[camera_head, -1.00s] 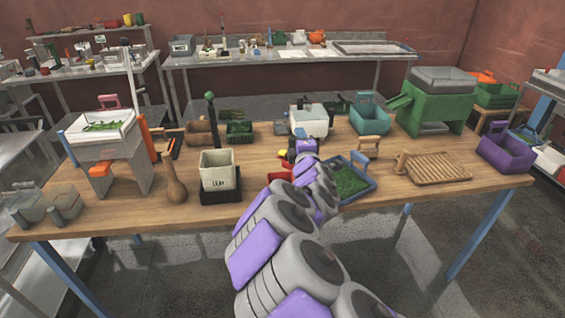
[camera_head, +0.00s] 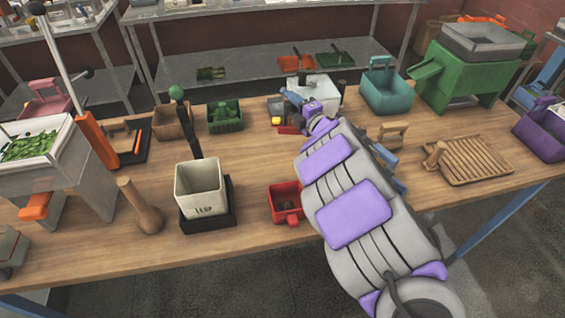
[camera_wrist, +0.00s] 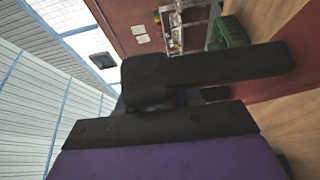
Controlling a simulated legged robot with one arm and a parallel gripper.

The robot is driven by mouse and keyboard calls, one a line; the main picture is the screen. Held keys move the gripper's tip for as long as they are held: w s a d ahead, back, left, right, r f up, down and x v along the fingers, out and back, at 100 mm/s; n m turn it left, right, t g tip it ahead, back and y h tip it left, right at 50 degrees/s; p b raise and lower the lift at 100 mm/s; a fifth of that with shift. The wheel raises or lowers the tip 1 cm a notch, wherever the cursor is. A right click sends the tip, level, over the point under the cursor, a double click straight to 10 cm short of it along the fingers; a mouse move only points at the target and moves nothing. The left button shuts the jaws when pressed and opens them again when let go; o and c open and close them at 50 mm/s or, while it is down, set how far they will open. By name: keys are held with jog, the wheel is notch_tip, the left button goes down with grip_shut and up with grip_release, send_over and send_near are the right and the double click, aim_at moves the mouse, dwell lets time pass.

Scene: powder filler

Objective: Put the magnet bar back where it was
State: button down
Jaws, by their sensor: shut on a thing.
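A red piece (camera_head: 289,131), apparently the magnet bar, shows at my gripper (camera_head: 303,123) above the middle of the wooden table. My gripper is shut on it. In the wrist view, a broad red surface (camera_wrist: 302,55) lies close beside the dark finger (camera_wrist: 205,68). Most of the bar and the finger contact are hidden by my gripper and arm. A small yellow piece (camera_head: 277,121) is beside the red piece; I cannot tell whether they are joined.
A white-grey machine (camera_head: 318,92) stands just behind my gripper. A green crate (camera_head: 225,117) and an off-white bin (camera_head: 199,188) stand left. A red scoop-like container (camera_head: 284,201) is in front. A slatted wooden board (camera_head: 468,160) lies right. Bare tabletop (camera_head: 250,160) shows left of my arm.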

aim_at(276, 122)
jog(key=s+a+f+n+g+y, duration=0.1)
jog(key=s+a+n+g+y, duration=0.1)
jog(key=a, duration=0.1)
jog(key=s+a+f+g+y, duration=0.1)
jog(key=shift+a+f+n, duration=0.35)
jog(key=shift+a+n, duration=0.05)
jog(key=shift+a+f+b, duration=0.1)
jog(key=shift+f+b, duration=1.4)
jog(key=shift+f, duration=3.5)
jog(key=shift+r, duration=0.1)
jog(key=c, duration=0.8)
grip_release()
